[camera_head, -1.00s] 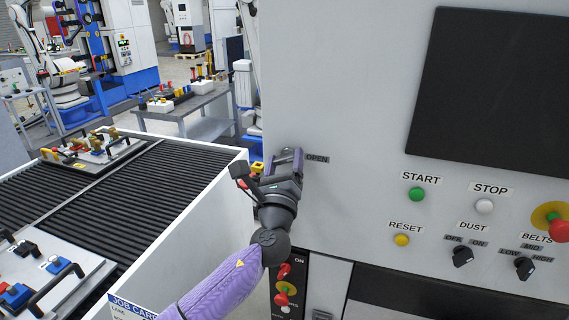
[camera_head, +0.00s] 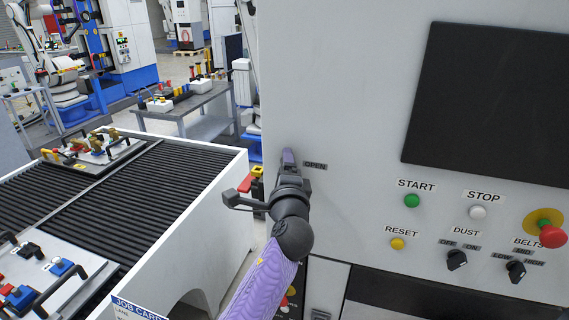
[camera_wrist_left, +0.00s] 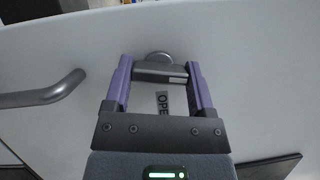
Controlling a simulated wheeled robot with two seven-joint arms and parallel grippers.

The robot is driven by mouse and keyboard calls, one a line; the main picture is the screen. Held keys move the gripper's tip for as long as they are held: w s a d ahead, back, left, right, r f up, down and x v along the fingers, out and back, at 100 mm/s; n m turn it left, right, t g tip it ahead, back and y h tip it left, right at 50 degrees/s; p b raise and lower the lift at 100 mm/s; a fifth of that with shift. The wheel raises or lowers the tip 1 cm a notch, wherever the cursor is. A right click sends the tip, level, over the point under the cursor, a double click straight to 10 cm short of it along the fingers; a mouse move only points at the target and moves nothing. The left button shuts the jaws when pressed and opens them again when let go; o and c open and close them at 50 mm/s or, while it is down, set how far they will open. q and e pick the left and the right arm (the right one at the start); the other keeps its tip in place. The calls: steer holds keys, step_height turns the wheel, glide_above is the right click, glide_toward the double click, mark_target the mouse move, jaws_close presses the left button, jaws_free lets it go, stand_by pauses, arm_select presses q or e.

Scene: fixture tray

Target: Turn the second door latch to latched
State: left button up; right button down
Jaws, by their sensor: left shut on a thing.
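My left gripper (camera_head: 288,160) is at the grey machine wall, just left of the OPEN label (camera_head: 315,165). In the left wrist view its two purple fingers (camera_wrist_left: 159,86) are shut on the ends of a dark grey latch bar (camera_wrist_left: 155,74). The latch's rounded base (camera_wrist_left: 158,55) shows just beyond the bar. The bar lies roughly crosswise to the OPEN lettering, which is partly covered by the gripper. In the head view the latch is hidden behind my gripper. My right gripper is not in view.
A grey bar handle (camera_wrist_left: 45,95) stands left of the gripper in the wrist view. START (camera_head: 412,201), STOP (camera_head: 478,212) and RESET (camera_head: 397,243) buttons, knobs and a red emergency button (camera_head: 553,236) are right of the arm. A white-walled roller conveyor (camera_head: 205,205) stands left.

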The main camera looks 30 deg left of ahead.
arm_select(q)
steer(key=shift+n+g+h+p, duration=0.35)
steer(key=shift+n+p, duration=0.2)
steer(key=shift+n, duration=0.55)
steer(key=o, duration=1.2)
steer(key=b+v, duration=0.1)
steer(key=v, duration=0.9)
steer(key=shift+r, duration=0.1)
